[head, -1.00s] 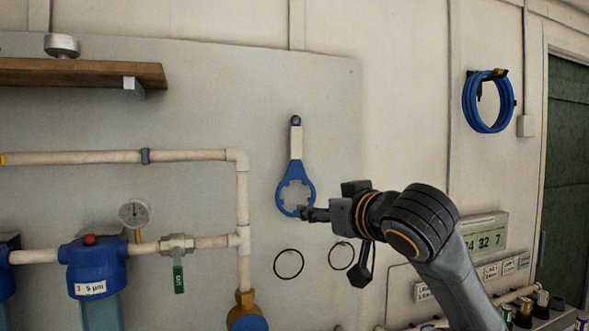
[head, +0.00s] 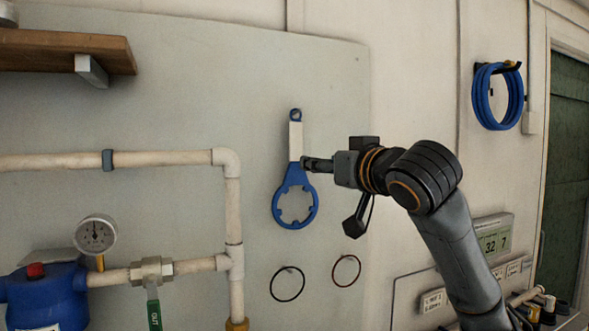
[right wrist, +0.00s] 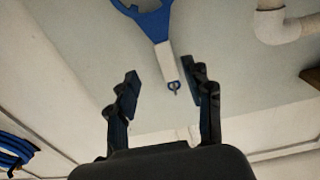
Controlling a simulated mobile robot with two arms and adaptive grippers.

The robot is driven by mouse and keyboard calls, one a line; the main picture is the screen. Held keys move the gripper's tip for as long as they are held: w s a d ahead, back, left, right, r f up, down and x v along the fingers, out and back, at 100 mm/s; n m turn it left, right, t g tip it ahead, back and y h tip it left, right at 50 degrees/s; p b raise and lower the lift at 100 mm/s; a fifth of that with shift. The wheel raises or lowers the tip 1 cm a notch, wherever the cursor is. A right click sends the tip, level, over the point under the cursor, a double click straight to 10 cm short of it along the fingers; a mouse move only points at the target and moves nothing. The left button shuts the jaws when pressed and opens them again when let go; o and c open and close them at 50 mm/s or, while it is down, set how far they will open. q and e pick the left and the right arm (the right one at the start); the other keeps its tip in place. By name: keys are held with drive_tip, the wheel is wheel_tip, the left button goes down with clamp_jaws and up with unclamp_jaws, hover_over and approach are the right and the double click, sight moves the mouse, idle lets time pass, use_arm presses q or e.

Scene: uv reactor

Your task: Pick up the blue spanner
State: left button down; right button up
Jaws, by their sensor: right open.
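The blue spanner (head: 294,196) hangs upright on the grey wall panel, with a blue ring head at the bottom, a white handle and a small blue eye at the top. My right gripper (head: 305,164) comes in from the right, with its fingertips at the lower part of the handle in the head view. In the right wrist view the spanner (right wrist: 155,25) shows its handle between and beyond the two open fingers of my right gripper (right wrist: 160,85). I cannot tell whether a finger touches it. My left gripper is not in view.
White pipes (head: 232,210) with a gauge (head: 96,234) and a blue filter housing (head: 48,298) stand to the left. Two thin rings (head: 288,284) hang below the spanner. A wooden shelf (head: 60,53) is at upper left and a blue hose coil (head: 497,96) at right.

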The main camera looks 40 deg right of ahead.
approach(297, 158)
drive_tip(key=w, duration=0.2)
drive_tip(key=p+x, duration=0.3)
drive_tip(key=x, duration=0.1)
drive_tip(key=shift+s+d+r, duration=0.15)
drive_tip(key=shift+d+r, duration=0.1)
drive_tip(key=shift+p+x, duration=0.4)
drive_tip(key=shift+x, duration=0.65)
drive_tip(key=shift+w+f, duration=0.2)
drive_tip(key=shift+f, duration=0.05)
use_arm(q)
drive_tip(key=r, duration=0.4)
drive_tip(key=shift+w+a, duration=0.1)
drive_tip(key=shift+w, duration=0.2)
use_arm(e)
drive_tip(key=shift+s, duration=0.1)
drive_tip(key=shift+c, duration=1.3)
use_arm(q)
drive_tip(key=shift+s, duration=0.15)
use_arm(e)
clamp_jaws()
